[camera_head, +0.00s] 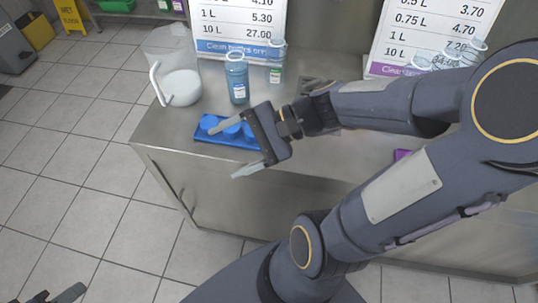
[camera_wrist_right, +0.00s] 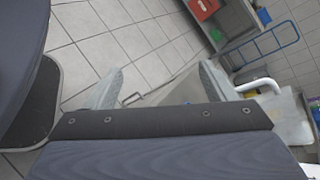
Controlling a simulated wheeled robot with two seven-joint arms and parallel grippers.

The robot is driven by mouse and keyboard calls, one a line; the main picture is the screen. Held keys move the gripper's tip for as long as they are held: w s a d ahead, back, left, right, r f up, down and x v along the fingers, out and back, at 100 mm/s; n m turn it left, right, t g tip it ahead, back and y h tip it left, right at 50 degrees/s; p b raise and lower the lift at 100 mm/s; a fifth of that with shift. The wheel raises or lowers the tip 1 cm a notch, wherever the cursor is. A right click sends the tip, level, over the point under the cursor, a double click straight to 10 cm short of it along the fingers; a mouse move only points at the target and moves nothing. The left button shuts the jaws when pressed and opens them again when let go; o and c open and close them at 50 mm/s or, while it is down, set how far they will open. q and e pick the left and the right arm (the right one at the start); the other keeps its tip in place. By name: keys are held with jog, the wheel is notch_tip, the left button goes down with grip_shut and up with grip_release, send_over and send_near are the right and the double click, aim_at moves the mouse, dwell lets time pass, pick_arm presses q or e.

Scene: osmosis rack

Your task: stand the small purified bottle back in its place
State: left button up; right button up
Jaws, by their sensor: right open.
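My right gripper (camera_head: 222,152) is open and empty, in front of the counter's front edge, beside a blue tray (camera_head: 212,137) with blue caps. The right wrist view shows its two fingers (camera_wrist_right: 162,86) apart, with only floor and counter edge between them. A blue-tinted bottle (camera_head: 237,80) and a smaller clear bottle with a green label (camera_head: 275,72) stand upright behind the tray. More clear bottles (camera_head: 474,52) show at the right, mostly hidden by my right arm. I cannot tell which is the small purified bottle. Part of my left gripper (camera_head: 62,294) shows at the lower left.
A clear jug with a white handle (camera_head: 180,88) stands on the steel counter (camera_head: 160,126) at its left end. Two price boards (camera_head: 238,25) (camera_head: 425,35) stand at the back. A purple edge (camera_head: 402,154) shows behind my arm. Tiled floor lies open at the left.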

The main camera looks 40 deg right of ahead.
jog(key=s+d+f+n+h, duration=0.1)
jog(key=s+d+n+h, duration=0.2)
jog(key=s+n+h, duration=0.4)
jog(key=n+h, duration=0.1)
jog(key=n, duration=0.4)
jog(key=shift+d+f, duration=0.35)
notch_tip(320, 180, up, 6)
jog(key=p, duration=0.6)
jog(key=shift+r+p, duration=0.25)
jog(key=shift+p, duration=0.05)
